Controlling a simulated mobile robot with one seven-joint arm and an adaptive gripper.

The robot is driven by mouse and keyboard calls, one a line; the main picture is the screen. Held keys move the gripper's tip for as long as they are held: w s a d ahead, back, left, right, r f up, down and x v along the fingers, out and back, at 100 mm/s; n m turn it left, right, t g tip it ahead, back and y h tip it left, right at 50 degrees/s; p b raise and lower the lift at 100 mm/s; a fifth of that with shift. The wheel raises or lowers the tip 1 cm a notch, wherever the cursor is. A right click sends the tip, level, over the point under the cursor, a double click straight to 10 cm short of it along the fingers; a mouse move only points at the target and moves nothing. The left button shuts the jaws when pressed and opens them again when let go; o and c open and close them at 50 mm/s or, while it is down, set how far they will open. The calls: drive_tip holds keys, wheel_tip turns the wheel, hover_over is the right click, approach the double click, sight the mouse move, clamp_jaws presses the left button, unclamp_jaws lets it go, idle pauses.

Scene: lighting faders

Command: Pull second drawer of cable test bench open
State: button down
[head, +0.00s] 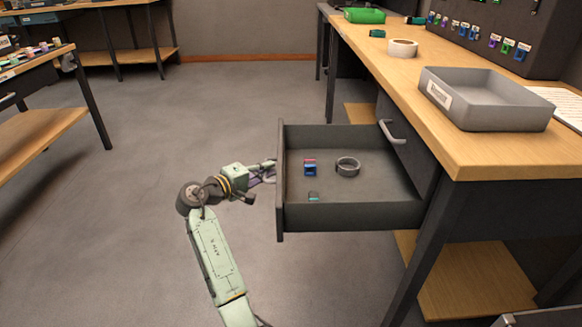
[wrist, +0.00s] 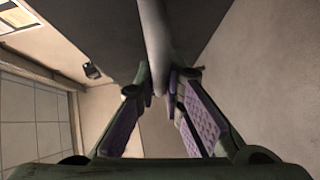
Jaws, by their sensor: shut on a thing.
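A dark grey drawer (head: 279,200) of the wood-topped bench (head: 450,125) stands pulled well out in the head view, its inside showing. My gripper (head: 268,172) is at the outer face of this drawer's front. In the wrist view my gripper (wrist: 160,85) is shut on the pale grey bar handle (wrist: 154,45), with a purple-padded finger on each side of it. The dark drawer front (wrist: 100,25) lies behind the handle. In the head view this handle is mostly hidden by the fingers and drawer front.
In the drawer lie a blue and red item (head: 310,168), a dark ring (head: 348,166) and a small teal-ended item (head: 314,197). A closed drawer's handle (head: 391,132) shows beyond. A grey tray (head: 485,100) and a tape roll (head: 402,48) sit on the bench. Floor left is clear.

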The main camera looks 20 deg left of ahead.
drive_tip(key=shift+s+a, duration=0.25)
drive_tip(key=shift+a, duration=0.65)
drive_tip(key=shift+s+a, duration=0.3)
drive_tip(key=shift+a, duration=0.55)
drive_tip(key=shift+s+a, duration=0.25)
drive_tip(key=shift+a, duration=0.65)
drive_tip(key=c, duration=1.7)
unclamp_jaws()
drive_tip(key=v, duration=1.2)
drive_tip(key=shift+r, duration=0.1)
